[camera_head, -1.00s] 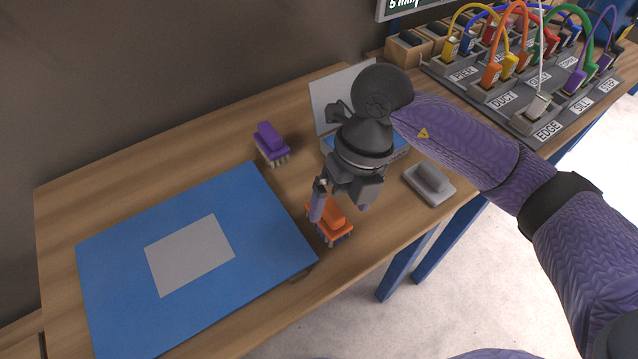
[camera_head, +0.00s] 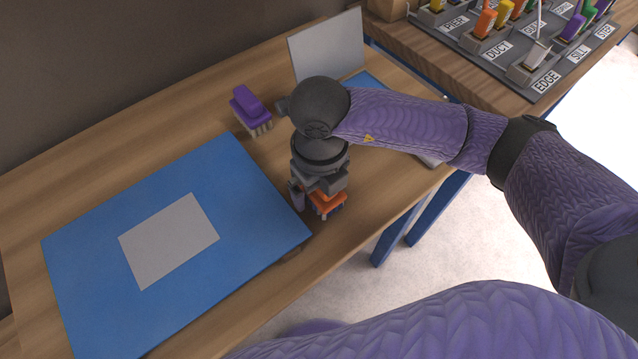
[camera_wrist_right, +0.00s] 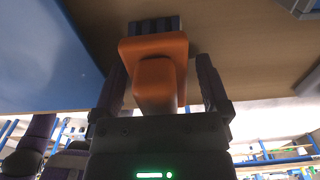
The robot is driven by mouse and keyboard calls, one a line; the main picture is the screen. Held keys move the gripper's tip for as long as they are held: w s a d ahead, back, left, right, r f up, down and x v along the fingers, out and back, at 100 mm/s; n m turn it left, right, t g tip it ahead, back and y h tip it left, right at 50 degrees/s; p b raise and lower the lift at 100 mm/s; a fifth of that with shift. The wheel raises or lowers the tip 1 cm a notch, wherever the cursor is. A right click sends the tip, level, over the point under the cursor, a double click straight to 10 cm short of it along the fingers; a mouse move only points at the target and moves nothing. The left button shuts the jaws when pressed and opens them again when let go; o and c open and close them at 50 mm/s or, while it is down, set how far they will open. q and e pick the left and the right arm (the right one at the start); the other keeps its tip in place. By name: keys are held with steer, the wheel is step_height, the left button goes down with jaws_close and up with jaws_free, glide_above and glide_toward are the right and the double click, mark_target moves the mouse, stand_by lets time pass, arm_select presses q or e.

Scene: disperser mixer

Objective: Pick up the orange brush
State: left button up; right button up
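The orange brush (camera_head: 328,203) stands bristles down on the wooden table, just right of the blue board's near right corner. My right gripper (camera_head: 317,192) is directly above it and hides most of it in the head view. In the right wrist view the orange brush (camera_wrist_right: 160,75) lies between the two fingers of the right gripper (camera_wrist_right: 162,72). The fingers are spread on either side of its handle, with a visible gap on the right side. The gripper is open. My left gripper is not in view.
The blue board (camera_head: 90,240) with a grey square fills the table's left side. A purple brush (camera_head: 250,108) stands behind. A grey panel (camera_head: 327,45) stands at the back. A labelled cable rack (camera_head: 530,70) is at upper right.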

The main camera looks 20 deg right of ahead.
jaws_close()
step_height(320, 180, up, 10)
steer(key=p, duration=0.3)
steer(key=shift+f, duration=0.1)
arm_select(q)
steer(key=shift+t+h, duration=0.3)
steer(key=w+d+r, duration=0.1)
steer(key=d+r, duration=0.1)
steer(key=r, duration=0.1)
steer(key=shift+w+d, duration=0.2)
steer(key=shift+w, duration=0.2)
arm_select(e)
steer(key=shift+c, duration=2.4)
jaws_free()
steer(key=c, duration=0.5)
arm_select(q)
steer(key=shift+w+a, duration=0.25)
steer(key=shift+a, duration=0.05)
